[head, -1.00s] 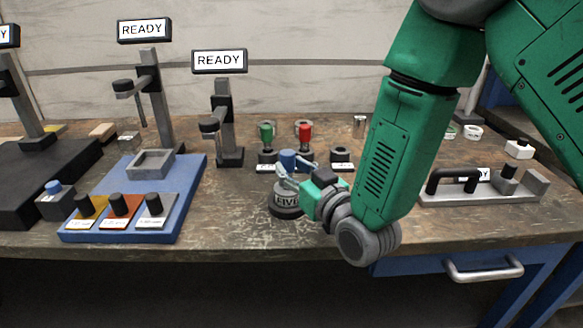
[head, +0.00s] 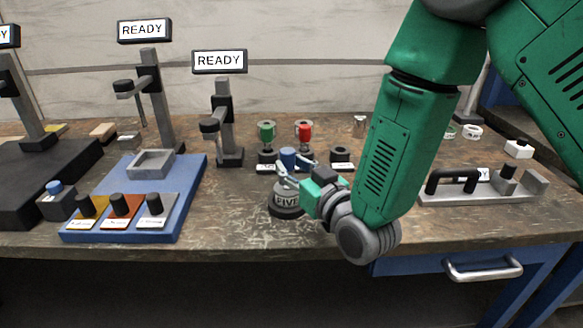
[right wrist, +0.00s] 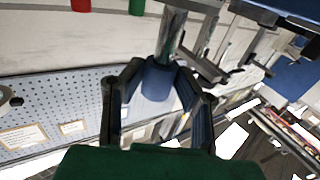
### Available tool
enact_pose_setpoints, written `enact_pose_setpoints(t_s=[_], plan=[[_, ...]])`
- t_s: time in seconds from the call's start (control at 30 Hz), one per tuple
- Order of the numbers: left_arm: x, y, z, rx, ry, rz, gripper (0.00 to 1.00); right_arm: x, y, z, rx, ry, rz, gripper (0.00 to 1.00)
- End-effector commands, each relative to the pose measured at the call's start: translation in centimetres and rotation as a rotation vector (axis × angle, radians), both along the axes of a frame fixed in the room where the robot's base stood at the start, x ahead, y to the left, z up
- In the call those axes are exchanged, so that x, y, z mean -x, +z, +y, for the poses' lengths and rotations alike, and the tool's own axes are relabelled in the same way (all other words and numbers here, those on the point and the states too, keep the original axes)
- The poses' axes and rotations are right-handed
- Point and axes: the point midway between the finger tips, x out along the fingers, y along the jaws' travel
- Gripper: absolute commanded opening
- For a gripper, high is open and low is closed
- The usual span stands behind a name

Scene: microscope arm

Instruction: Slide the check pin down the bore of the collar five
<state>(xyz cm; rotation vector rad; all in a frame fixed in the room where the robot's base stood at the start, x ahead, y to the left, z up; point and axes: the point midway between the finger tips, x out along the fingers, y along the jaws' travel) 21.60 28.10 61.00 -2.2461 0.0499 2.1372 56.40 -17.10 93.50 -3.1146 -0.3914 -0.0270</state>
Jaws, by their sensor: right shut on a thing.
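The collar five (head: 286,201) is a dark grey, round piece labelled FIVE, standing near the front middle of the table in the head view. My right gripper (head: 296,163) is just above it, shut on the blue handle of the check pin (head: 288,158). In the right wrist view the fingers of my right gripper (right wrist: 158,88) close on both sides of this blue handle (right wrist: 158,78), with a shiny metal shaft running from it. Fingers hide the space between handle and collar, so I cannot tell whether the pin is in the bore. My left gripper is not in view.
A blue board (head: 190,200) with labelled knobs lies left. A grey fixture with a black handle (head: 452,178) stands right. Bare table lies in front.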

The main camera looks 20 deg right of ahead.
Motion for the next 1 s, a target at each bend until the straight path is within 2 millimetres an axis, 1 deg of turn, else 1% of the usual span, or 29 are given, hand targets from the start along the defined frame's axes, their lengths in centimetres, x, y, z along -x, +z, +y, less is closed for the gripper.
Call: enact_pose_setpoints(t_s=[0.03,0.43,1.0], plan=[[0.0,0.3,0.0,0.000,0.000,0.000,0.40,0.0,0.4,0.0,0.000,0.000,-0.002,0.00],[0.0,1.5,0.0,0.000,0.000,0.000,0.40,0.0,1.9,0.0,0.000,0.000,-0.002,0.00],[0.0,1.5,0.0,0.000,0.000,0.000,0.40,0.0,2.0,0.0,-0.002,0.003,-0.003,0.00]])
